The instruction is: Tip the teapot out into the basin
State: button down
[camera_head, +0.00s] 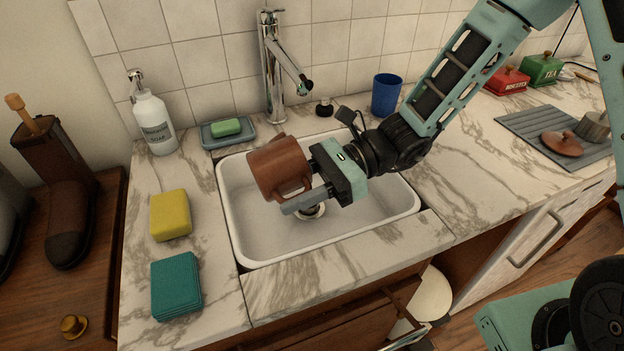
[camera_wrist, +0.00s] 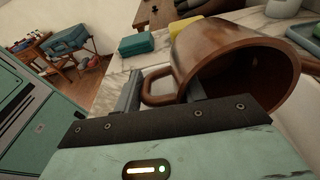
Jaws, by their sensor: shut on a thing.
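The teapot, a brown glossy pot (camera_head: 277,168) with a loop handle, hangs tilted on its side above the white basin (camera_head: 236,222). In the wrist view the teapot (camera_wrist: 238,52) shows its wide open mouth and dark inside; no liquid can be made out. My gripper (camera_head: 304,184) is shut on the teapot's handle, and the fingers also show at the handle in the wrist view (camera_wrist: 162,90). The basin's drain shows below the gripper; part of the basin floor is hidden by the gripper and pot.
A chrome faucet (camera_head: 271,72) rises behind the teapot. A blue cup (camera_head: 386,94) stands behind right. A brown lid (camera_head: 562,144) rests on a grey mat (camera_head: 532,124).

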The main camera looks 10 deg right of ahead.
jog(key=shift+w+d+r+y, duration=0.1)
jog(key=shift+d+r+y, duration=0.3)
jog(key=shift+y, duration=0.6)
dwell(0.4)
jog(key=shift+d+r+g+y+p, duration=0.2)
jog(key=shift+r+g+y+p, duration=0.15)
jog(key=shift+r+y, duration=0.3)
jog(key=shift+g+y, duration=0.25)
jog(key=shift+y, duration=0.7)
jog(key=shift+w+d+r+p, duration=0.1)
jog(key=shift+d+r+p, duration=0.1)
jog(key=shift+r+p, duration=0.4)
jog(key=shift+d+r+p, duration=0.15)
jog(key=shift+r+p, duration=0.15)
jog(key=shift+r, duration=0.55)
jog(key=shift+w+d+r+p, duration=0.1)
jog(key=shift+d+r+p, duration=0.1)
jog(key=shift+r+p, duration=0.4)
jog(key=shift+b, duration=0.3)
